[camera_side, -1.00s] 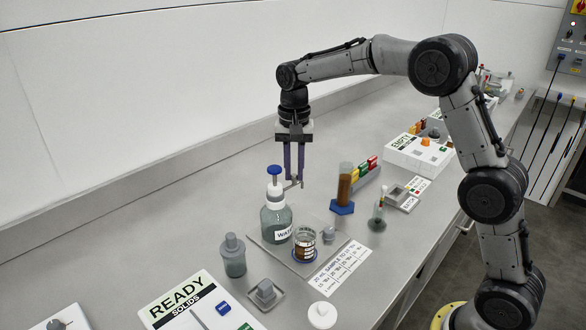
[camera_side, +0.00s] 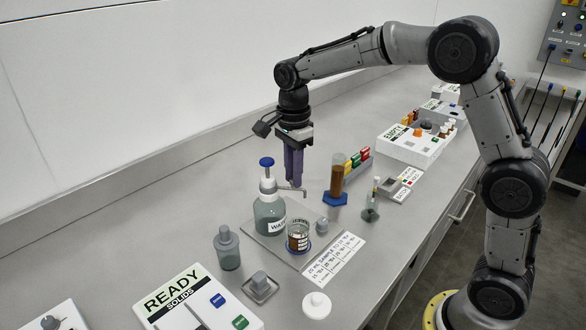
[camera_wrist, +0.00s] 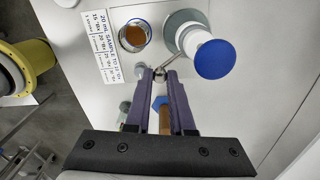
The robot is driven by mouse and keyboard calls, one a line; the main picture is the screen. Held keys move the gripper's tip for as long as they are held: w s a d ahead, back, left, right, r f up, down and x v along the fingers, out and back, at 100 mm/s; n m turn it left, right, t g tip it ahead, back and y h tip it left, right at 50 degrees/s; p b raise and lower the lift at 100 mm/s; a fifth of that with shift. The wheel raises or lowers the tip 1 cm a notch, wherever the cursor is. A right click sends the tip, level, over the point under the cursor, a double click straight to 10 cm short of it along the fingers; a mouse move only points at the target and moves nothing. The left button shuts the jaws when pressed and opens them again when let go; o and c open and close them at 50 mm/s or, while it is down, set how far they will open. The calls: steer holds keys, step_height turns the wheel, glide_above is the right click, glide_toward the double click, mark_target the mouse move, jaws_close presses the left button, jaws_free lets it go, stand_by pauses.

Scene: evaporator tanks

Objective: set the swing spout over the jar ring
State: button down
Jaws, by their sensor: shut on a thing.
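The water bottle (camera_side: 270,215) has a blue-topped pump, whose cap (camera_wrist: 215,59) also shows in the wrist view. Its thin metal swing spout (camera_side: 288,188) reaches out to the right from the neck. My gripper (camera_side: 294,184) points down beside the pump, its purple fingers shut on the spout's outer end. In the wrist view the fingertips (camera_wrist: 160,74) meet at the spout's small round end. A jar of brown liquid (camera_side: 298,238) stands in the blue jar ring (camera_side: 299,250). In the wrist view the spout (camera_wrist: 172,60) points beside the jar (camera_wrist: 134,36), not across it.
A brown-filled cylinder on a blue foot (camera_side: 336,185) stands right of my gripper. A sample card (camera_side: 334,260) lies right of the jar. A white lid (camera_side: 317,305) lies in front.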

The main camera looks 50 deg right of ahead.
steer(key=shift+s+a+r+m, duration=0.15)
steer(key=shift+a+m, duration=0.4)
steer(key=shift+m, duration=0.6)
steer(key=shift+s+a+f+m, duration=0.15)
steer(key=shift+a+m, duration=0.4)
steer(key=shift+m, duration=0.65)
steer(key=shift+s+a+r+m, duration=0.15)
steer(key=shift+a+m, duration=0.4)
steer(key=shift+m, duration=0.6)
steer(key=shift+a, duration=0.1)
steer(key=c, duration=0.8)
jaws_free()
steer(key=shift+o, duration=0.2)
step_height(320, 180, up, 14)
steer(key=shift+f, duration=0.2)
